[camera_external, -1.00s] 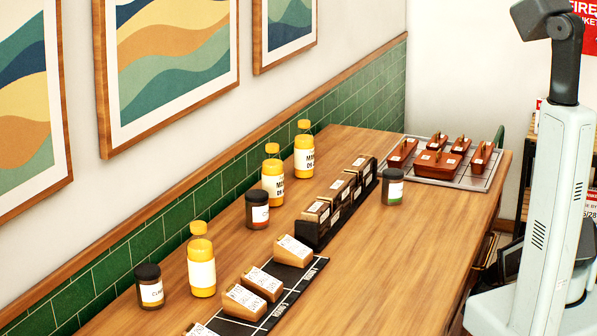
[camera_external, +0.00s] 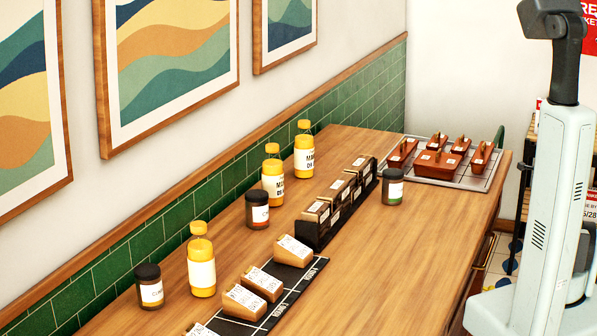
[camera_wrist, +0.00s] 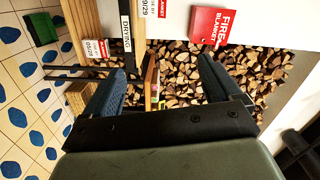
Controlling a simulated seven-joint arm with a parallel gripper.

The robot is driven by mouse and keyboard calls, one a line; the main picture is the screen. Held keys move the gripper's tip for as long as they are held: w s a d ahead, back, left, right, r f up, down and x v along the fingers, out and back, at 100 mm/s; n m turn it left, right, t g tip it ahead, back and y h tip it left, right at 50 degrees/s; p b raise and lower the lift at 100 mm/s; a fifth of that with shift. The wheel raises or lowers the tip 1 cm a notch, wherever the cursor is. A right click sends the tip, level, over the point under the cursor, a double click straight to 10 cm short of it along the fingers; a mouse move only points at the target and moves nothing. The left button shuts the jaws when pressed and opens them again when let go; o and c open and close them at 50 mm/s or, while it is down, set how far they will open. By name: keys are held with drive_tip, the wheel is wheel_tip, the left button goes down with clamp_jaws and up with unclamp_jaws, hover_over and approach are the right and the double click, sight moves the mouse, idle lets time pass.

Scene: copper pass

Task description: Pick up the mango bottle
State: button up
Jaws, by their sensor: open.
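Three yellow bottles with yellow caps stand upright on the wooden counter in the external view. The near bottle (camera_external: 201,263) has a pale label I cannot read. My gripper (camera_wrist: 160,78) shows only in the wrist view. Its two dark fingers are wide apart with nothing between them. It faces the wood-stack background and signs, away from the counter, and no bottle is in that view.
Dark jars (camera_external: 149,287), (camera_external: 257,209) and (camera_external: 392,187) stand near the bottles. A black rack (camera_external: 312,234) of wrapped blocks and a black mat (camera_external: 292,276) with wedge blocks lie along the counter. A metal tray (camera_external: 479,179) of brown pieces sits at the far end. The right-hand counter is clear.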

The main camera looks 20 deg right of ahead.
drive_tip(key=w+a+r+n+t+y, duration=0.1)
drive_tip(key=w+a+r+n, duration=0.1)
drive_tip(key=w+a+r, duration=0.35)
drive_tip(key=w+a+r+n+t+y, duration=0.1)
drive_tip(key=w+a+r+n+y, duration=0.15)
drive_tip(key=r, duration=0.55)
drive_tip(key=w+a+r+n+g+y, duration=0.1)
drive_tip(key=w+a+n+y, duration=0.35)
drive_tip(key=a, duration=0.95)
drive_tip(key=w+a+r+n+g+y, duration=0.1)
drive_tip(key=w+a+r+n+y, duration=0.3)
drive_tip(key=a, duration=0.9)
drive_tip(key=w+a+f+n+g+y, duration=0.15)
drive_tip(key=w+a+n, duration=0.5)
drive_tip(key=a, duration=0.75)
wheel_tip(320, 180, up, 12)
drive_tip(key=n+g+y, duration=0.3)
drive_tip(key=n+g, duration=0.9)
drive_tip(key=n, duration=1.1)
hover_over(273, 145)
drive_tip(key=d, duration=0.4)
drive_tip(key=x, duration=1.3)
drive_tip(key=shift+w+d+f, duration=0.2)
drive_tip(key=shift+w, duration=0.2)
clamp_jaws()
